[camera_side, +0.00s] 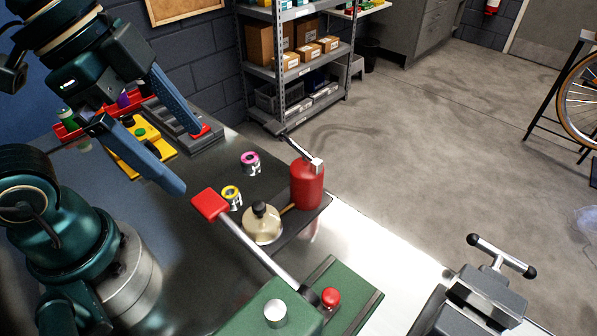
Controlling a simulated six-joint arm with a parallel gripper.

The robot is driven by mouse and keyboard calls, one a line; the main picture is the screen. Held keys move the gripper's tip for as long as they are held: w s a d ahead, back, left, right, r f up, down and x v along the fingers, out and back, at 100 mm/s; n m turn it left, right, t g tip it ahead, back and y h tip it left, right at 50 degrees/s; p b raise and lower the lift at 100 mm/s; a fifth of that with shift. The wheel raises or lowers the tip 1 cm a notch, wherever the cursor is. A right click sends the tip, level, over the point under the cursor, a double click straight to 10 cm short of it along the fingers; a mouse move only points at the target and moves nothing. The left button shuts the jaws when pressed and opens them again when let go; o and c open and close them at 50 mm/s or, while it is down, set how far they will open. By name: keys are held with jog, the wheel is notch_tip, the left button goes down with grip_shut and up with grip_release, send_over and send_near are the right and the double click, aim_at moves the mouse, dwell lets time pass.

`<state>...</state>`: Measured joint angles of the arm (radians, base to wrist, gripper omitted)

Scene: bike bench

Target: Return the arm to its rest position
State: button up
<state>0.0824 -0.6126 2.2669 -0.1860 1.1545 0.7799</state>
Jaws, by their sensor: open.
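My gripper (192,160) is at the upper left in the side view. Its two blue fingers are spread wide apart with nothing between them. One finger reaches down over the dark mat, near the yellow tray (128,162); the other points toward the red-tipped grey holder (190,130) behind. The fingers appear to be above the bench, but their exact height cannot be told. My teal arm fills the left side of the picture.
A red bottle (307,186), a beige round container (262,226) and two small rolls, pink (250,162) and yellow (232,196), stand on the mat. A red-handled lever (240,232) rises from a green base. A vise (478,300) is at lower right.

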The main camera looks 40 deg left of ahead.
jog(key=s+d+r+m+g+h, duration=0.1)
jog(key=d+r+m+g+h, duration=0.2)
jog(key=d+m, duration=0.5)
jog(key=x, duration=0.9)
jog(key=shift+s+f+m+g+y, duration=0.3)
jog(key=shift+s+f+g+y, duration=0.1)
jog(key=shift+s, duration=0.15)
